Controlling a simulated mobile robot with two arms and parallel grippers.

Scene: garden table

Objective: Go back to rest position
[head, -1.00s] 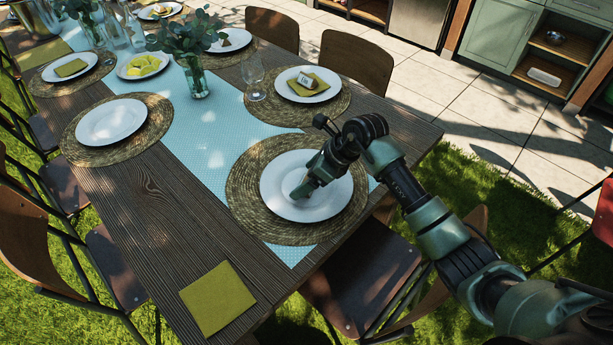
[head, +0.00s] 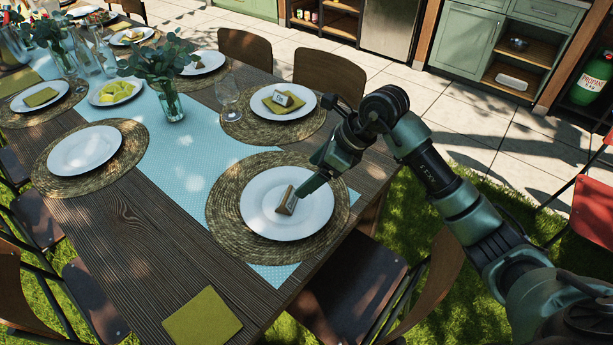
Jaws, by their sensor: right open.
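My right gripper (head: 314,184) is open and empty, raised above the right side of the near plate (head: 290,227). A small wooden place-card holder (head: 287,201) with a light card face stands on that plate, just left of and below the fingertips, apart from them as far as I can see. The plate lies on a round woven placemat (head: 222,218). My right arm reaches in from the lower right. My left gripper is not in view.
The wooden table (head: 135,250) bears more plates, a vase (head: 171,103), a wine glass (head: 228,95) and a yellow-green napkin (head: 202,318) at the near edge. Chairs stand around it, one dark seat (head: 350,285) beneath my right arm. Paving lies open behind the table.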

